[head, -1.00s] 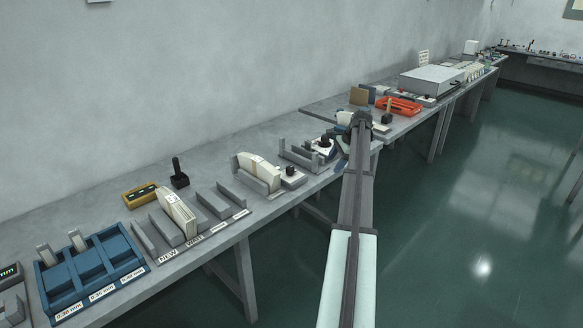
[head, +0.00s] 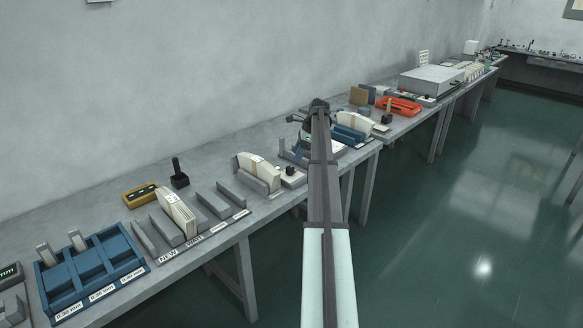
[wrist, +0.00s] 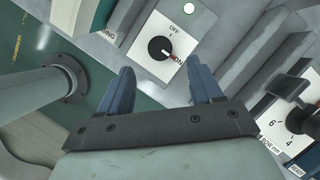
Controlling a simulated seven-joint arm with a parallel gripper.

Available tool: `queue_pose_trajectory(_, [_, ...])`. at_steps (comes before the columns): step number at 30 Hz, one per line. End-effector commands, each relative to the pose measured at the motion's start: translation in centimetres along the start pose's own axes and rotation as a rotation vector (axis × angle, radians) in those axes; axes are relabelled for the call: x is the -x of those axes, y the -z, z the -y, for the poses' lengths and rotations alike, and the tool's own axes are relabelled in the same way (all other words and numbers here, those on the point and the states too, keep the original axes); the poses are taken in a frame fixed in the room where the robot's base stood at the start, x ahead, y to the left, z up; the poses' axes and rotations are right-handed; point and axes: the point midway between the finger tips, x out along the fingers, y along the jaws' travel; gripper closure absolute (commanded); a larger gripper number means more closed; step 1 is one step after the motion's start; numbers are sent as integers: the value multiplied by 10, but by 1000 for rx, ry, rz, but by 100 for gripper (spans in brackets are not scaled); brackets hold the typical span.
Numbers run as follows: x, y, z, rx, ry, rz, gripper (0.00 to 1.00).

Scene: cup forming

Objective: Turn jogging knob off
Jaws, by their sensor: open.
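The jogging knob (wrist: 160,49) is a round black knob on a white plate in the wrist view. The plate reads OFF above the knob and ON at its lower right. The knob's red-tipped pointer is turned towards ON. My gripper (wrist: 162,70) is open, with its two blue fingers apart and nothing between them. The knob lies just beyond the fingertips, roughly centred in the gap, with no contact visible. In the head view my gripper (head: 298,150) is over the middle of the bench, partly hidden by my arm.
A white indicator light (wrist: 189,8) sits above the knob plate. Grey rails stand to its right, with a numbered dial (wrist: 290,118) at the lower right. In the head view, a paper stack (head: 258,170) stands left of my arm and an orange tray (head: 398,106) lies farther right.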

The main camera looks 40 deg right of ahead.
Motion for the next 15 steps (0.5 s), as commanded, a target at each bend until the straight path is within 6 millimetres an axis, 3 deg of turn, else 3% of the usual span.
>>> queue_pose_trajectory(6, [-38,0,0,1,-1,0,35])
queue_pose_trajectory(15, [-68,0,0,1,0,0,35])
